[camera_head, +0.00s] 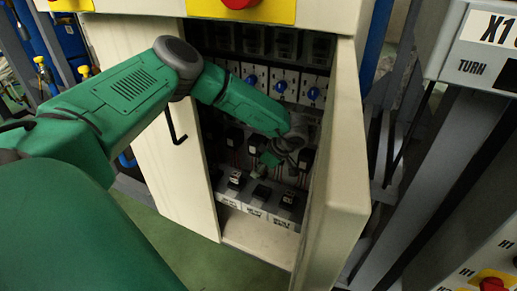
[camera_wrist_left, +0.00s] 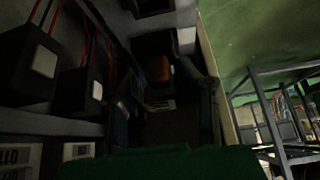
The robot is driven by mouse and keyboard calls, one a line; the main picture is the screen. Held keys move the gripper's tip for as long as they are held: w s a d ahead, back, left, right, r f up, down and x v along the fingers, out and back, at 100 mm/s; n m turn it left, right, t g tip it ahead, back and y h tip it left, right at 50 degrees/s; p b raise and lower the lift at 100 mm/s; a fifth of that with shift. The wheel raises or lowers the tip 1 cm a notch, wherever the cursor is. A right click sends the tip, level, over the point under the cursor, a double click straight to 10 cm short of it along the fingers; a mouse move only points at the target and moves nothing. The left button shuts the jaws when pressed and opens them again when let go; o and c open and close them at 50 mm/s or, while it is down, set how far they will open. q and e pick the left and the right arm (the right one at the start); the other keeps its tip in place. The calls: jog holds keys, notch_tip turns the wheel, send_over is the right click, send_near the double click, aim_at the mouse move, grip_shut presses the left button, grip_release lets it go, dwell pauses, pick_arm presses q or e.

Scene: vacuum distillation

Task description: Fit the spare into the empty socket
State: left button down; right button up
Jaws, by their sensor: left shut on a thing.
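My left gripper (camera_head: 268,162) is inside the open cabinet, above the lower row of sockets. It is shut on a small part, which I take to be the spare; its outline is too dark to make out well. In the left wrist view, an orange-brown block (camera_wrist_left: 158,68) shows in deep shadow near the dark fingers. On the cabinet's lower shelf, a black unit with a pale top (camera_head: 236,179) sits at left and another (camera_head: 288,200) at right. Between them is a darker, lower position (camera_head: 261,192), which looks like the empty socket. My right gripper is out of view.
The cabinet door (camera_head: 338,180) stands open at right, close to my left forearm. Blue-knobbed switches (camera_head: 279,86) and black units with red wires (camera_head: 233,137) line the interior above the shelf.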

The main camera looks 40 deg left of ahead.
pick_arm(q)
jog(key=shift+d, duration=0.15)
jog(key=shift+a, duration=0.2)
jog(key=shift+d+r+p, duration=0.1)
jog(key=shift+d+p, duration=0.05)
jog(key=shift+p, duration=0.35)
jog(key=shift+f+b, duration=0.65)
jog(key=shift+f, duration=0.25)
jog(key=shift+f+b, duration=1.1)
jog(key=shift+f, duration=0.95)
jog(key=shift+s+p, duration=0.1)
jog(key=shift+p, duration=0.6)
